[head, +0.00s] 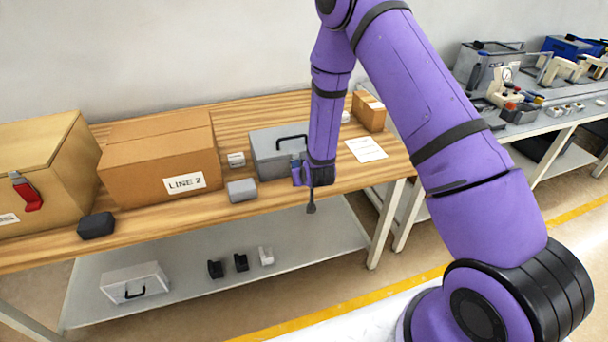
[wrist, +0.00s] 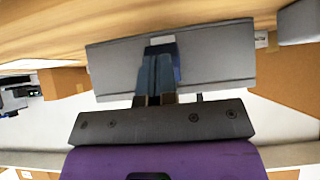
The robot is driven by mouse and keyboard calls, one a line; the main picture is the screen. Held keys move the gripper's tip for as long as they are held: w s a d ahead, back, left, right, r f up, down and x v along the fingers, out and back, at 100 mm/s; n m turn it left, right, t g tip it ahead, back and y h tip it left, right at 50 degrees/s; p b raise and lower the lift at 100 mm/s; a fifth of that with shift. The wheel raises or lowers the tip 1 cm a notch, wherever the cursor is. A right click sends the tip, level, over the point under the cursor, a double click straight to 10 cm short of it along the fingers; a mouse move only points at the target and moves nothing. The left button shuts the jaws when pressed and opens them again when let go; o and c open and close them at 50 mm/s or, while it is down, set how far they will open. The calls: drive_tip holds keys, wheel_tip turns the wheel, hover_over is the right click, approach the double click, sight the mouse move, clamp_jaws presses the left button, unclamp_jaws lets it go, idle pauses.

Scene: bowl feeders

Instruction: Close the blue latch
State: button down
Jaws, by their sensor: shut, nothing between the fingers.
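The blue latch (wrist: 166,48) is on the front of a grey metal case in the wrist view, partly hidden behind my fingers. The grey case (head: 268,150) stands on the wooden bench with a black handle on top; it also fills the middle of the wrist view (wrist: 218,62). My gripper (wrist: 155,68) is shut and empty, with its fingertips at the latch. I cannot tell whether they touch it. In the head view my wrist hides the case's right part, and the latch's exact position is unclear.
A large cardboard box (head: 150,155) and a small grey block (head: 242,190) lie left of the case. A paper sheet (head: 366,149) and a small carton (head: 369,111) are to its right. A lower shelf (head: 190,290) runs beneath the bench.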

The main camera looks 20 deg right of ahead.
drive_tip(key=shift+w+f, duration=0.15)
drive_tip(key=shift+f, duration=0.65)
drive_tip(key=shift+r, duration=0.2)
drive_tip(key=shift+r, duration=0.65)
